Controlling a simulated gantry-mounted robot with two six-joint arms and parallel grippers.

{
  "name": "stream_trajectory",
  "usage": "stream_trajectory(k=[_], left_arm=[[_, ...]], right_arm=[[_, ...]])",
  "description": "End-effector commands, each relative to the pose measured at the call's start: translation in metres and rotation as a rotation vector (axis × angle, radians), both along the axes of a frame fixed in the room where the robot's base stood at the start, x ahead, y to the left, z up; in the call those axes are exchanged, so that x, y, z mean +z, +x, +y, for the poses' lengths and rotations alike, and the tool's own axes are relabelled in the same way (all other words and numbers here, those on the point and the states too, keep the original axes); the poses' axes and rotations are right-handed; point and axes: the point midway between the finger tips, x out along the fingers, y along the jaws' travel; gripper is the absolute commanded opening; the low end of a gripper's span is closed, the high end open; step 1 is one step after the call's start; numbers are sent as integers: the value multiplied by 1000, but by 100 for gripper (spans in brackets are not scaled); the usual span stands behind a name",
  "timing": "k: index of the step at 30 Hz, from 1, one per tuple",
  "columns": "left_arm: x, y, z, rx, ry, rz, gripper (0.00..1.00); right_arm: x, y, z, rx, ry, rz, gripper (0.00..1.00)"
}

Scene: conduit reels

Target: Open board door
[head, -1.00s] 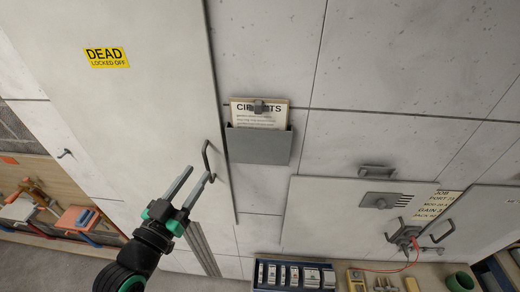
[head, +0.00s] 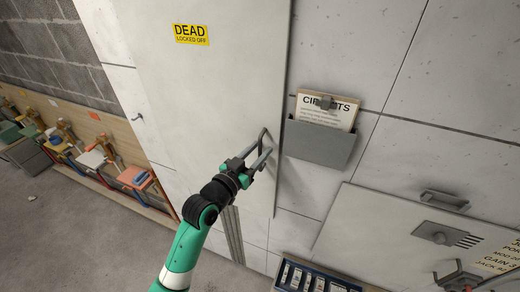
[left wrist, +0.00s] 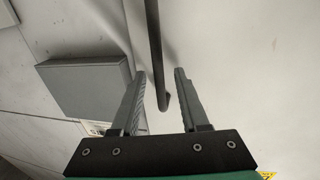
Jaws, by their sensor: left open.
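The board door (head: 225,85) is a tall pale panel with a yellow "DEAD LOCKED OFF" label (head: 191,34) in the head view. It looks closed. Its dark bar handle (head: 262,137) stands near the right edge. My left gripper (head: 261,158) is open at the handle's lower part. In the left wrist view the handle (left wrist: 153,45) runs down between the two open fingers (left wrist: 159,78), with a gap visible on both sides.
A grey holder (head: 318,144) with a "CIRCUITS" card (head: 325,110) is on the wall just right of the handle. A lower cabinet panel (head: 370,225) is at the right. A blue tray (head: 315,279) is at the bottom. Several tool stations line the left wall.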

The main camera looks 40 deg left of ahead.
Motion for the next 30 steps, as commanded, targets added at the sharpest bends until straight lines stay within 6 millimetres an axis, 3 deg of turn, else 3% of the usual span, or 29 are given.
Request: stream_trajectory(k=[10,18,30], left_arm=[[0,7,1,0,0,0,45],[0,7,1,0,0,0,0],[0,6,1,0,0,1,0]], right_arm=[[0,0,0,0,0,0,50],[0,0,0,0,0,0,50],[0,0,0,0,0,0,50]])
